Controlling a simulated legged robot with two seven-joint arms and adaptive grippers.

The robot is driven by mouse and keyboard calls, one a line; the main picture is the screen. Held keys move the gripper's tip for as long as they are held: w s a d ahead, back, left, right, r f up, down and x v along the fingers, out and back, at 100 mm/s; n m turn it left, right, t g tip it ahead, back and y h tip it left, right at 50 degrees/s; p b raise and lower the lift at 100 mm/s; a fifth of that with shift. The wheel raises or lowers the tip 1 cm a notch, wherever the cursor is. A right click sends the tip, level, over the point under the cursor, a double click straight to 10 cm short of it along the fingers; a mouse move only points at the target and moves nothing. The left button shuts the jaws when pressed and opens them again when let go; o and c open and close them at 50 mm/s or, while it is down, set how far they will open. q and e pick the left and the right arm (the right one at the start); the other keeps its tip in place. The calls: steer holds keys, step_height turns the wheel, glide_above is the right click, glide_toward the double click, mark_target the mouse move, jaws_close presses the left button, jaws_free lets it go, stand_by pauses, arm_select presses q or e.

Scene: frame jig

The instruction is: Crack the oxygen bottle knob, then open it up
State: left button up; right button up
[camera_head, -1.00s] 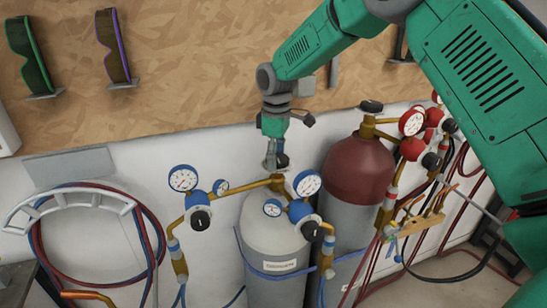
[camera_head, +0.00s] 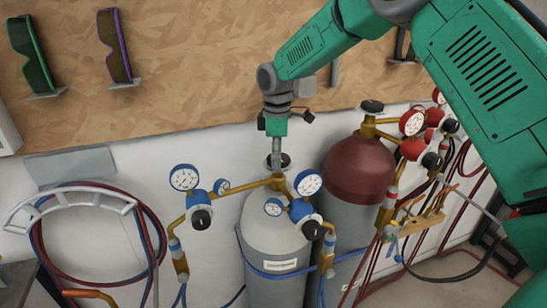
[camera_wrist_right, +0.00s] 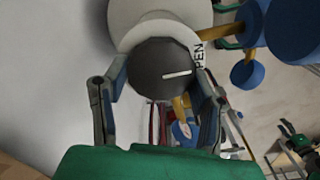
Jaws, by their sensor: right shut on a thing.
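The oxygen bottle (camera_head: 265,225) is a pale grey cylinder with brass piping and blue regulators on top. Its dark round knob (camera_head: 286,160) sits at the top of the valve. In the right wrist view the knob (camera_wrist_right: 158,78) shows a white line mark, with the letters "PEN" (camera_wrist_right: 200,54) beside it. My right gripper (camera_head: 276,160) comes down on the knob from above. In the wrist view its two fingers (camera_wrist_right: 160,82) are shut on the knob, one at each side. The fingers partly hide the knob in the head view. My left gripper is not in view.
A dark red-topped cylinder (camera_head: 358,170) with red gauges (camera_head: 411,123) stands close on the right. Blue-banded gauges (camera_head: 184,178) flank the knob. Hoses hang on a white rack (camera_head: 70,197) at the left. Safety glasses (camera_head: 115,45) hang on the board behind.

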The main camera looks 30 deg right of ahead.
steer(key=o, duration=1.1)
steer(key=shift+d+r, duration=0.15)
steer(key=shift+d, duration=0.1)
steer(key=shift+c, duration=0.2)
steer(key=shift+o, duration=0.5)
steer(key=shift+s+d, duration=0.15)
steer(key=shift+s, duration=0.05)
steer(key=shift+d, duration=0.1)
steer(key=shift+w+r, duration=0.15)
step_height(320, 180, up, 12)
steer(key=shift+d+f, duration=0.15)
steer(key=shift+f, duration=0.1)
steer(key=shift+a, duration=0.2)
